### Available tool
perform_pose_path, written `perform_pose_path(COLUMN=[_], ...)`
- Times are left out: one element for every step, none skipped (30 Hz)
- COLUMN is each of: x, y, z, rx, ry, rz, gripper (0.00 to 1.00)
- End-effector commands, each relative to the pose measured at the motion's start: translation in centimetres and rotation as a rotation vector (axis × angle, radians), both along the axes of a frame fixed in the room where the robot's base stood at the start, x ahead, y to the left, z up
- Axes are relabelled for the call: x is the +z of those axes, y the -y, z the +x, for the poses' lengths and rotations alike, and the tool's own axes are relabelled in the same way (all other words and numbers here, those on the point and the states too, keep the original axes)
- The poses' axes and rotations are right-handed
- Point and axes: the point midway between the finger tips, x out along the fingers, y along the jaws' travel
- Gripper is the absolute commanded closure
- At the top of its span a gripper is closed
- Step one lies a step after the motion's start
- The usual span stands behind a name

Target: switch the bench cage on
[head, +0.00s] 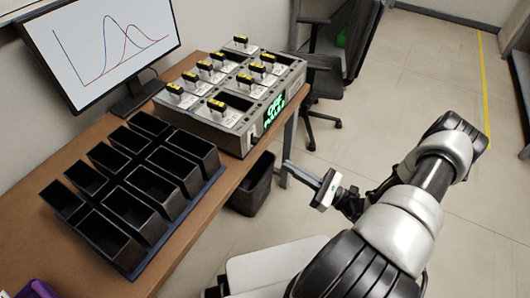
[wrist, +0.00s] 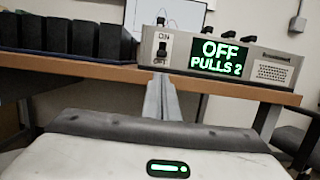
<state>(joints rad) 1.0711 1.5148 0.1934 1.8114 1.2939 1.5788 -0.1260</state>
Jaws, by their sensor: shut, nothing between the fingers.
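The bench cage is a grey box (head: 230,130) on the right end of the bench, with yellow-topped black pieces on it. Its front shows in the wrist view (wrist: 202,79), with a green display (wrist: 220,57) reading "OFF" and "PULLS 2". Left of the display is a small dark switch (wrist: 161,51) between the labels ON above and OFF below. My gripper (head: 288,166) is shut and empty, in front of the box and apart from it. In the wrist view its fingers (wrist: 161,82) point toward the front, just below the switch.
A rack of black bins (head: 142,192) stands on the bench (head: 189,241) left of the box. A monitor (head: 103,45) is behind. A dark waste bin (head: 252,186) is under the bench edge, and an office chair (head: 322,75) stands beyond. Floor at right is clear.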

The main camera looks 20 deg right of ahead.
Motion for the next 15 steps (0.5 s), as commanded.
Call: perform_pose_path(x=[-0.1,-0.1,-0.1,-0.1,-0.1,-0.1,-0.1,-0.1,-0.1,-0.1,-0.1,0.0,0.0,0.1,0.2], y=[0.1,0.1,0.1,0.1,0.1,0.1,0.1,0.1,0.1,0.0,0.0,-0.2,-0.3,-0.5,-0.9], z=[0.0,0.0,0.0,0.0,0.0,0.0,0.0,0.0,0.0,0.0,0.1,0.2,0.4,0.6,0.9], rx=[-0.007,-0.008,-0.008,-0.008,-0.008,-0.007,-0.007,-0.007,-0.006,-0.006,-0.005,-0.005,-0.004,-0.003,-0.002], ry=[0.000,0.000,0.000,0.000,0.000,0.000,0.000,0.000,0.000,0.000,0.000,0.000,0.000,0.000,0.000], rz=[0.004,0.004,0.004,0.004,0.004,0.004,0.004,0.003,0.003,0.003,0.003,0.003,0.003,0.003,0.002], gripper=[1.00,1.00,1.00,1.00,1.00,1.00,1.00,1.00,1.00,1.00,1.00,1.00,1.00,1.00,1.00])
